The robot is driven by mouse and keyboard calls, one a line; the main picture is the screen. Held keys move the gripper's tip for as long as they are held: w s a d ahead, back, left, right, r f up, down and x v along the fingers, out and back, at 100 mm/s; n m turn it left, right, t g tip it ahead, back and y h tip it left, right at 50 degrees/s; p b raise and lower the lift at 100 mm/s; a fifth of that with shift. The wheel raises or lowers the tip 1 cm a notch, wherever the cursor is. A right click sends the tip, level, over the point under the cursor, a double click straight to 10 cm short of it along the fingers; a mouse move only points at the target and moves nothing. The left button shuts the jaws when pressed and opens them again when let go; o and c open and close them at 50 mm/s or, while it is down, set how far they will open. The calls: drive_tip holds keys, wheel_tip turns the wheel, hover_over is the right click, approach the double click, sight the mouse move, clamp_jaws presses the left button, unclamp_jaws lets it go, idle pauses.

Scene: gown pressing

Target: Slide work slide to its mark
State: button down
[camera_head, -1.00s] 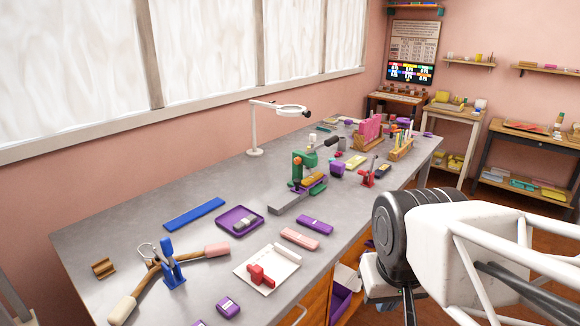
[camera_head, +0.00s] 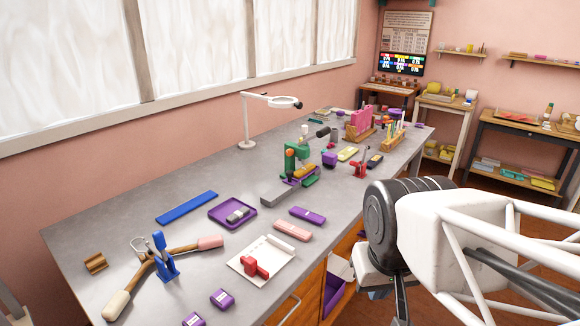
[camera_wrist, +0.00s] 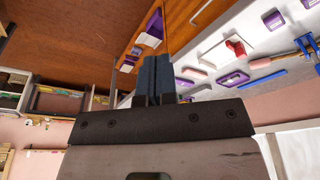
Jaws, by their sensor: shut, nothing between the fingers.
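A small green press (camera_head: 291,158) stands on the grey bench, right of the middle. A grey rail (camera_head: 277,197) runs from its foot toward the front left, and a yellow and purple piece (camera_head: 304,172) sits at its base. I cannot tell for certain which part is the work slide, and I see no clear mark. My gripper (camera_wrist: 153,75) is shut and empty in the wrist view. It hangs off the bench's front edge, well apart from the press. In the head view its tips are not clear below my arm.
A magnifier lamp (camera_head: 247,130) stands behind the press. A purple tray (camera_head: 247,221), a blue strip (camera_head: 187,207), a pink bar (camera_head: 291,231) and a purple bar (camera_head: 308,215) lie nearby. A blue-handled tool (camera_head: 165,262) stands at the front left.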

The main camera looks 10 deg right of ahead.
idle(0.4)
